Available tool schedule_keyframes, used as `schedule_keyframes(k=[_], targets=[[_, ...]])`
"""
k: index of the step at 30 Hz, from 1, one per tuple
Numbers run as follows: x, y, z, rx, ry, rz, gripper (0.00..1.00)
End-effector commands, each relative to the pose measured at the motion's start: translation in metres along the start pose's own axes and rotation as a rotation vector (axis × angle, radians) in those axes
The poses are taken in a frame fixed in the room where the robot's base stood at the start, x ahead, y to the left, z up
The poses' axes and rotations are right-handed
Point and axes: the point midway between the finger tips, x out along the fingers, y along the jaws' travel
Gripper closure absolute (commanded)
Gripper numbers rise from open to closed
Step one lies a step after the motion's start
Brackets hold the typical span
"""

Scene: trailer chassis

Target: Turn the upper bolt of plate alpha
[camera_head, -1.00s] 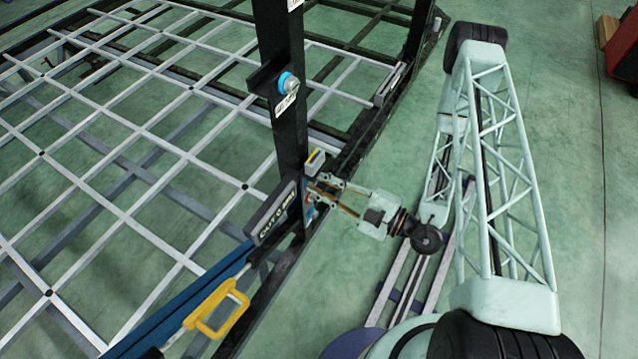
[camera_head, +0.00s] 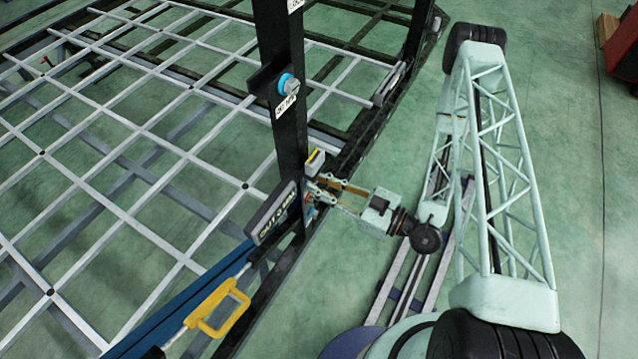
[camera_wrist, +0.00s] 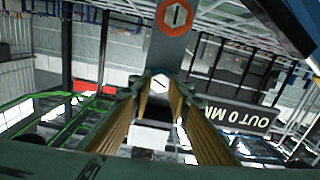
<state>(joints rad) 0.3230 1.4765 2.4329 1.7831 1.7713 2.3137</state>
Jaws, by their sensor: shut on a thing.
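My gripper (camera_head: 318,192) reaches from the right to the foot of the black post (camera_head: 283,130). In the wrist view its two ribbed fingers (camera_wrist: 159,96) are shut on a pale hex bolt head (camera_wrist: 159,83) with a dark mark across it. The bolt sits at one end of a grey plate (camera_wrist: 166,48). A second bolt (camera_wrist: 175,14), ringed in orange, is at the plate's other end, apart from the fingers. In the head view the gripped bolt is hidden by the fingers. I cannot tell from the pictures which bolt is the upper one.
A dark sign reading OUT 0 MM (camera_head: 272,213) is beside the gripper. A blue-collared bolt (camera_head: 288,85) is higher on the post. A yellow handle (camera_head: 217,306) is at the front, with a metal grid (camera_head: 105,118) on the left. Green floor (camera_head: 575,200) is open at right.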

Motion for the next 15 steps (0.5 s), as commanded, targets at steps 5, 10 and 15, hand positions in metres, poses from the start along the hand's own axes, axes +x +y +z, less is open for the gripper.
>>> schedule_keyframes(k=[5, 10, 15], targets=[[-0.0004, 0.0001, 0.0003, 0.138, -0.001, 0.001, 0.94], [-0.0004, 0.0002, 0.0002, 0.271, -0.001, 0.001, 0.94], [-0.0004, 0.0004, 0.0002, 0.396, 0.0, 0.001, 0.94]])
